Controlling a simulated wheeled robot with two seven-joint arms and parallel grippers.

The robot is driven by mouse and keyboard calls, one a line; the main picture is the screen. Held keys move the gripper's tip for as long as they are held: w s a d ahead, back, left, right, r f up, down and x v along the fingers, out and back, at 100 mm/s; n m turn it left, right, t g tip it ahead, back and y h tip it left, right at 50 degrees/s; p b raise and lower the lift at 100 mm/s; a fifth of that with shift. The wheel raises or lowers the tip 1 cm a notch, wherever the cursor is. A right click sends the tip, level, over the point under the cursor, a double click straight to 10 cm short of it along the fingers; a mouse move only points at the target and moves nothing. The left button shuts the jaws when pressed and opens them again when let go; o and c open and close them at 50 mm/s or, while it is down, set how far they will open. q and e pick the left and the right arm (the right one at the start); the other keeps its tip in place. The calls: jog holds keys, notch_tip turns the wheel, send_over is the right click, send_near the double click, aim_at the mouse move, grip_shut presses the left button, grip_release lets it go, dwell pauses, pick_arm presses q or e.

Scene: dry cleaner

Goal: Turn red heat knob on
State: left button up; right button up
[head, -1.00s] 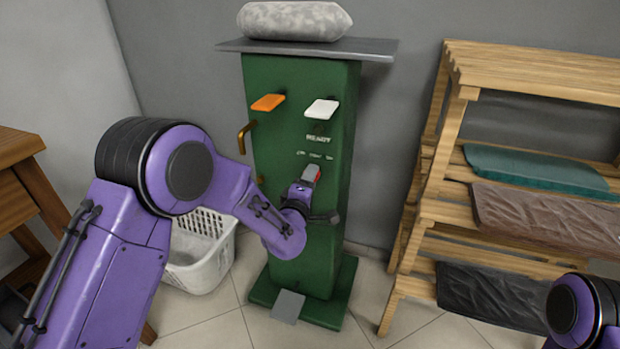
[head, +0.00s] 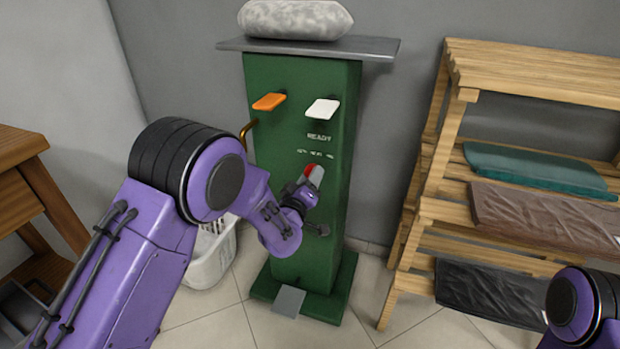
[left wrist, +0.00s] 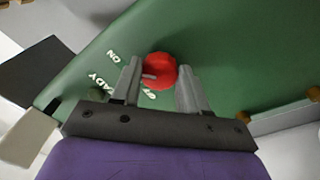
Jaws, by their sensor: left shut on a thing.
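The red heat knob (head: 309,170) is on the front of the green machine (head: 300,230), below the word READY and a row of small white labels. In the left wrist view the round red knob (left wrist: 160,70) shows between my two grey fingertips, with a small grey pointer on it. My left gripper (head: 313,176) is shut on the knob, its fingers on either side of it. In the left wrist view the gripper (left wrist: 160,88) faces the green panel, which looks tilted. My right gripper is out of view; only part of my right arm shows at the lower right.
An orange lever (head: 269,102) and a white lever (head: 322,109) stick out above the knob. A brass handle (head: 248,130) is on the machine's left side. A wooden rack (head: 455,130) with folded cloths stands right, a white basket (head: 213,262) behind my left arm.

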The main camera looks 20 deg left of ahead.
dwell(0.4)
pick_arm(q)
jog(key=o, duration=1.1)
jog(key=shift+c, duration=0.2)
jog(key=s+p, duration=0.1)
jog(key=s, duration=0.9)
jog(key=shift+s+a+f, duration=0.25)
jog(key=shift+s+f, duration=0.05)
jog(key=shift+f, duration=0.1)
